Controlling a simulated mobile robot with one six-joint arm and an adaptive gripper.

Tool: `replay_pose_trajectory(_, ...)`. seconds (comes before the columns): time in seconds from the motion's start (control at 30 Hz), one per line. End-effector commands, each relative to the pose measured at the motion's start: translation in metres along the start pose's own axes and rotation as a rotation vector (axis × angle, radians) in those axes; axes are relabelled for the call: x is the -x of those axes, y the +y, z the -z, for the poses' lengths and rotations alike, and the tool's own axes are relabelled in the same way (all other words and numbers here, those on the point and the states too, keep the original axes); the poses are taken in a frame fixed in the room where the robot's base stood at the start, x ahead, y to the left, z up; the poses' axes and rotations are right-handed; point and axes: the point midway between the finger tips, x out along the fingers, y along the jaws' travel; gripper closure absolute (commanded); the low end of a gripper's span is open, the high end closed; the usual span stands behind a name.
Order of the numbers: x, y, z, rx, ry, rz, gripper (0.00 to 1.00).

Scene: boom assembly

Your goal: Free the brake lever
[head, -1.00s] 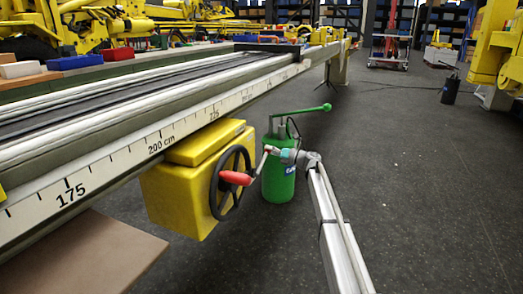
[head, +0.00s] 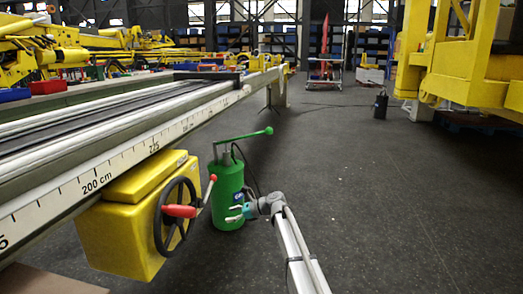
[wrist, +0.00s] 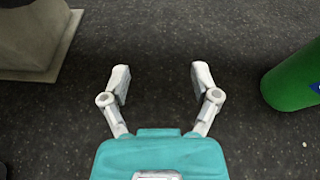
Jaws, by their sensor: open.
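The brake lever, as I take it, is a thin silver lever with a red knob (head: 212,179) beside the black handwheel (head: 162,236) on the yellow box (head: 115,237). It slants up to the right in the head view. The handwheel carries a thicker red grip (head: 180,211). My gripper (head: 233,214) is to the right of and below the lever's knob, apart from it, in front of the green canister in the head view. In the wrist view my gripper (wrist: 161,78) is open, with bare floor between its fingers. The lever is not in the wrist view.
The green canister (head: 228,187) with its pump handle stands close to my gripper, and at the right of the wrist view (wrist: 298,82). The long rail with a scale (head: 120,168) runs above the box. Open dark floor (head: 340,190) lies to the right.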

Motion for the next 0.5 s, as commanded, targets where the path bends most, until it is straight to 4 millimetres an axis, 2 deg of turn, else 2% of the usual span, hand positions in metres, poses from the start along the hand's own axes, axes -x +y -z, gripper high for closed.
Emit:
replay_pose_trajectory(0.03, 0.011, 0.021, 0.012, 0.076, 0.050, -0.001, 0.21)
replay_pose_trajectory(0.27, 0.052, 0.078, 0.065, 0.435, 0.288, -0.060, 0.21)
replay_pose_trajectory(0.5, 0.103, 0.138, 0.116, 0.782, 0.520, -0.207, 0.21)
